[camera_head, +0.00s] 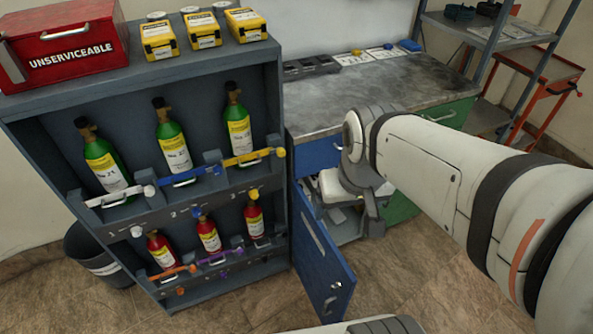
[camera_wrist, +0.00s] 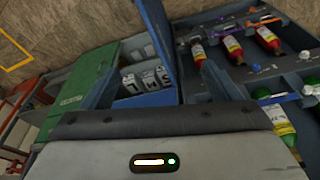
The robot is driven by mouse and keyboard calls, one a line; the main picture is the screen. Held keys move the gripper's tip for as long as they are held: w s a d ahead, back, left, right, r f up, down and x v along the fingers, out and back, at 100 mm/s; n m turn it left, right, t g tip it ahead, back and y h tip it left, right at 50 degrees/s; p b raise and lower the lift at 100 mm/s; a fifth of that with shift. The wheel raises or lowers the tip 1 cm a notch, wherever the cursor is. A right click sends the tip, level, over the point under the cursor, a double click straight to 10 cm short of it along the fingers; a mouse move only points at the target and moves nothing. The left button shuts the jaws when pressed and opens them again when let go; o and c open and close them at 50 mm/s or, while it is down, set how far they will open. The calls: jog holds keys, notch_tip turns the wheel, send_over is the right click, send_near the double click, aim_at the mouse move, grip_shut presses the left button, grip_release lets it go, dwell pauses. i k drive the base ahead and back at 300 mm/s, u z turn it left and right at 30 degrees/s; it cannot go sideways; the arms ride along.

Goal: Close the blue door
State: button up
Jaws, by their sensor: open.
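The blue door (camera_head: 322,262) stands swung open below the workbench, beside the bottle rack, and reaches out over the floor. A long slot and a small latch show on its face. It also shows in the wrist view (camera_wrist: 158,38), edge towards the camera. My gripper (camera_head: 372,222) hangs down in front of the open compartment, to the right of the door. It is open, and I see nothing held in it. Its fingertips are partly hidden, and I cannot tell whether it touches the door. A blue front (camera_head: 317,154) sits above the opening.
The bottle rack (camera_head: 140,207) with green and red bottles stands close on the left. A bin (camera_head: 100,262) stands at the left. The floor in front of the door is clear.

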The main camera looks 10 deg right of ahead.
aim_at(319, 263)
jog(key=k, duration=0.55)
jog(key=z, duration=2.5)
jog(key=i, duration=0.4)
jog(key=u, duration=2.45)
